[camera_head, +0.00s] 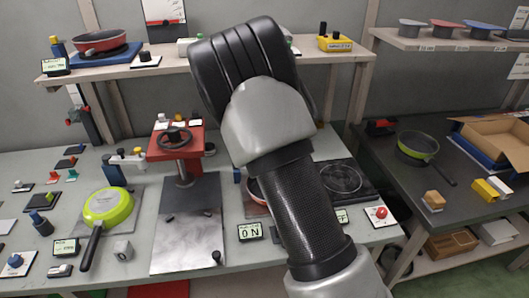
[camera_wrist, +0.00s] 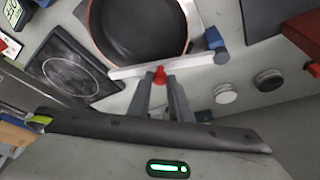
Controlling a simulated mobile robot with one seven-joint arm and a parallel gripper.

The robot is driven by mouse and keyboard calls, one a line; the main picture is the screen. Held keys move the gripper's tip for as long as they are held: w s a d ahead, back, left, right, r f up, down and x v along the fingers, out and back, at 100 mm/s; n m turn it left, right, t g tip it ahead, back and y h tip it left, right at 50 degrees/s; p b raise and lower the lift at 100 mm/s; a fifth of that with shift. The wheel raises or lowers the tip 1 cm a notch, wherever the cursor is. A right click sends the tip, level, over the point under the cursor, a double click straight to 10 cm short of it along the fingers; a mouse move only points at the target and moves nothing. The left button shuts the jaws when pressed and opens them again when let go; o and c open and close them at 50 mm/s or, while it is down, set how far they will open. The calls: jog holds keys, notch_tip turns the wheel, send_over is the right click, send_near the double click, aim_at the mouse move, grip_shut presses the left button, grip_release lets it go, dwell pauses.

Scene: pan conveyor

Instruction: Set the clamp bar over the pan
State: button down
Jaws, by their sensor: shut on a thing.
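The pan (camera_wrist: 135,25), dark inside with an orange-red rim, lies at the top of the wrist view. In the head view only a sliver of a red-rimmed pan (camera_head: 252,188) shows beside my arm. The clamp bar (camera_wrist: 190,60) is a pale metal bar by the near edge of the pan, with a red grip and a blue piece close to its right end. My gripper (camera_wrist: 160,76) is shut on the red grip. I cannot tell whether the bar touches the pan. My arm hides the gripper and bar in the head view.
A dark burner plate (camera_wrist: 72,68) lies left of the pan in the wrist view. Round knobs (camera_wrist: 268,80) are at right. A red press (camera_head: 176,140) and an upturned green pan (camera_head: 108,205) stand left of my arm. A shelf (camera_head: 190,63) runs behind.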

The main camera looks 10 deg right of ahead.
jog(key=shift+s+a+m+g, duration=0.2)
jog(key=shift+s+m+g, duration=0.1)
jog(key=shift+s+m, duration=0.25)
jog(key=c, duration=1.6)
grip_release()
jog(key=v, duration=0.8)
jog(key=p+v, duration=0.1)
jog(key=v, duration=0.8)
jog(key=shift+s+a+r+p, duration=0.15)
jog(key=shift+a+p, duration=0.15)
jog(key=shift+d+r, duration=0.1)
